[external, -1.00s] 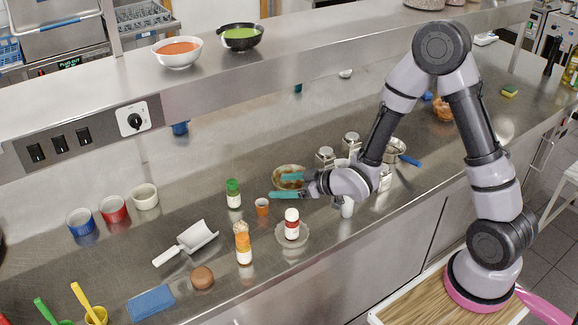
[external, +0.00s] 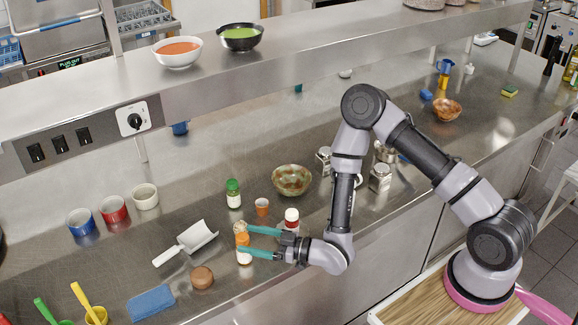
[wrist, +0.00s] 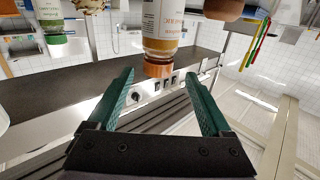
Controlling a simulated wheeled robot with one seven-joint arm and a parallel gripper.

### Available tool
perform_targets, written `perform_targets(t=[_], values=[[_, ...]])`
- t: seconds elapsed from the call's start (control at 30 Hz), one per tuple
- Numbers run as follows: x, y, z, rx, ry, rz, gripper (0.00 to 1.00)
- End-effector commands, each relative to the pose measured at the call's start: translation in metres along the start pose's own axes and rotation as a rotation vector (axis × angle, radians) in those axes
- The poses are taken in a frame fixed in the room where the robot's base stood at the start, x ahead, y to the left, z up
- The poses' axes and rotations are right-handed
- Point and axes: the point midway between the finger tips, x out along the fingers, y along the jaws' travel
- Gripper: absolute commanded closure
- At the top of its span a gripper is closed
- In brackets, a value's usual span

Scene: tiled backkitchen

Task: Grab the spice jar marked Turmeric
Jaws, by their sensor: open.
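An orange-lidded spice jar (external: 243,253) with a white label stands upright on the steel counter. In the wrist view the jar (wrist: 161,25) appears upside down with orange lettering; I cannot clearly read the word. My gripper (external: 244,239) is open and low, its teal fingers pointing left at this jar. In the wrist view my gripper (wrist: 161,74) has the jar in line with the gap between its fingertips, not gripped. A green-lidded jar (external: 233,196) stands behind it. A jar with a white lid and red label (external: 292,216) is partly hidden behind my gripper.
A small orange cup (external: 262,206) and a patterned bowl (external: 291,180) stand behind my gripper. A metal scoop (external: 193,239), a brown round object (external: 202,277) and a blue cloth (external: 151,303) lie to the left. A raised steel shelf (external: 300,60) runs above the counter's back.

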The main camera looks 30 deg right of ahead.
Motion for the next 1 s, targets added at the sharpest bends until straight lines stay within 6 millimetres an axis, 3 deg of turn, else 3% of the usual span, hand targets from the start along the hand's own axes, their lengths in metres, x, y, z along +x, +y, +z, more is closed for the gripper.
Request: perform_targets(t=[0.5, 0.8, 1.0], values=[[0.059, 0.003, 0.003, 0.000, 0.001, -0.001, 0.17], [0.063, 0.004, 0.003, 0.000, 0.000, 0.000, 0.17], [0.063, 0.004, 0.003, 0.000, -0.001, 0.000, 0.93]])
